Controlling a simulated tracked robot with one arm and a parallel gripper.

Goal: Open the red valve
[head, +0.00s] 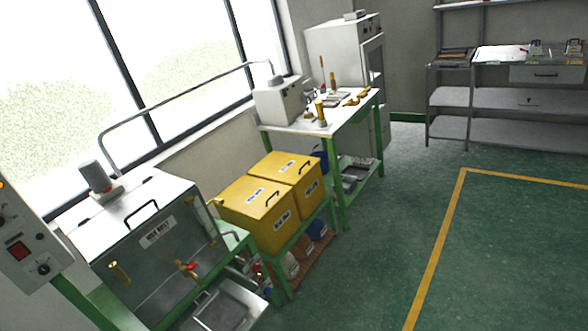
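A small red valve (188,268) sits low on the front of a grey metal tank with a lid (145,215), at the lower left of the head view.
A metal tray (228,309) lies below the valve. Yellow boxes (258,212) stand on a green frame to the right. A control panel (28,245) stands at the left edge. Open green floor (385,240) with a yellow line lies at the right.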

